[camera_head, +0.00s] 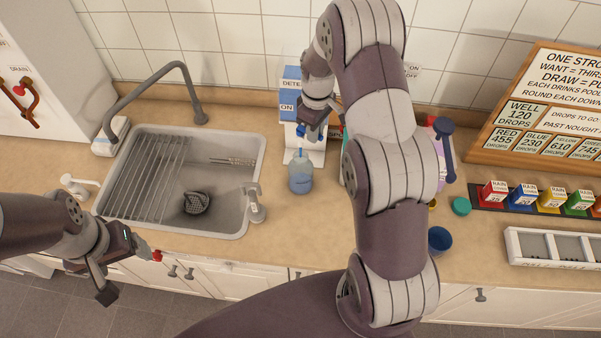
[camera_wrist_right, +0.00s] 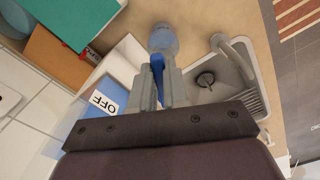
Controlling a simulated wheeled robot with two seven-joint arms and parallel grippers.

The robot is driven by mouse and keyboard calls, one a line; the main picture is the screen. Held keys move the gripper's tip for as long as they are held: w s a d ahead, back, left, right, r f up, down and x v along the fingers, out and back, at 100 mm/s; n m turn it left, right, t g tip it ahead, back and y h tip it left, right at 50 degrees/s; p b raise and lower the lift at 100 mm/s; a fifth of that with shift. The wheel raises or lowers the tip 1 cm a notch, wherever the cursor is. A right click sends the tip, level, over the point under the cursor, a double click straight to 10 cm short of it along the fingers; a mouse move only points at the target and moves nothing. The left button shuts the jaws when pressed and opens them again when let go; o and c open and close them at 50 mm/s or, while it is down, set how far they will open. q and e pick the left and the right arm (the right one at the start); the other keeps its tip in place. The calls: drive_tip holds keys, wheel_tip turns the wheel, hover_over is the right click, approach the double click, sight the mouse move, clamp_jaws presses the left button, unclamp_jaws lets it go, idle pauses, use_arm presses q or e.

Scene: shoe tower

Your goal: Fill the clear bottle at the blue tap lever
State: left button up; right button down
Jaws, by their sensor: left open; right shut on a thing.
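The clear bottle (camera_head: 300,178) looks bluish and stands upright on the counter, below the blue-and-white dispenser (camera_head: 291,87). It also shows in the right wrist view (camera_wrist_right: 163,40), beyond my fingers. My right gripper (camera_head: 312,133) is shut on the blue tap lever (camera_wrist_right: 157,68) above the bottle. The lever shows between the two grey fingers in the wrist view. Whether liquid is flowing, and the level inside the bottle, I cannot tell. My left gripper (camera_head: 128,275) is open and empty, low at the left by the counter's front edge.
A sink (camera_head: 250,150) with a tall faucet (camera_head: 185,75) lies left of the bottle. My right arm hides part of the counter. To the right are a dark blue cup (camera_head: 440,238), several small coloured boxes (camera_head: 525,196), a white tray (camera_head: 515,245) and a sign board (camera_head: 550,105).

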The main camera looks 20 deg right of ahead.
drive_tip(key=shift+s+a+m, duration=0.1)
drive_tip(key=shift+a+m, duration=0.15)
drive_tip(key=shift+m, duration=0.45)
drive_tip(key=shift+s+a+m, duration=0.1)
drive_tip(key=shift+a+m, duration=0.1)
drive_tip(key=shift+m, duration=0.5)
drive_tip(key=shift+s+a+m, duration=0.1)
drive_tip(key=shift+a+m, duration=0.3)
drive_tip(key=shift+m, duration=0.65)
drive_tip(key=shift+a+m, duration=0.4)
drive_tip(key=shift+m, duration=0.65)
drive_tip(key=shift+a+m, duration=0.25)
drive_tip(key=shift+m, duration=0.35)
idle(3.9)
